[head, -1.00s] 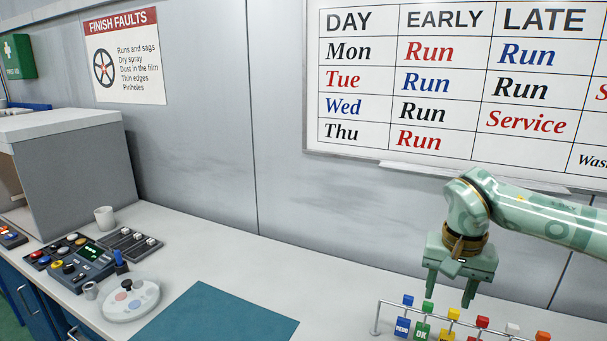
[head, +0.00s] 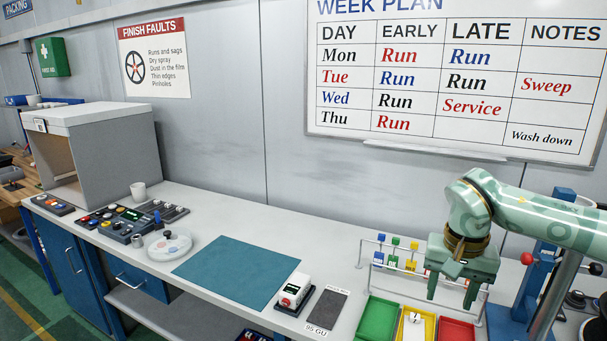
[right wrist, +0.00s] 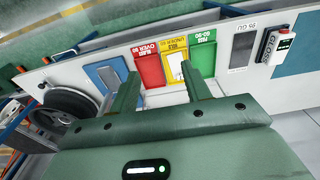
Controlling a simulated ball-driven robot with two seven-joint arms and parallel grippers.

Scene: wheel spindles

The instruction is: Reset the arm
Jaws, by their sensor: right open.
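My right gripper (head: 449,294) is open and empty. It hangs fingers down above the bench in the head view, over the right end near the colored trays. In the right wrist view its two fingers (right wrist: 161,92) stand apart with nothing between them. My left gripper is not in view.
A green tray (head: 377,320), a yellow tray (head: 429,325) and a red tray (head: 456,329) lie at the bench front. A rack with colored tags (head: 395,246) stands behind. A blue stand (head: 548,253) is right. The teal mat (head: 235,270) is bare.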

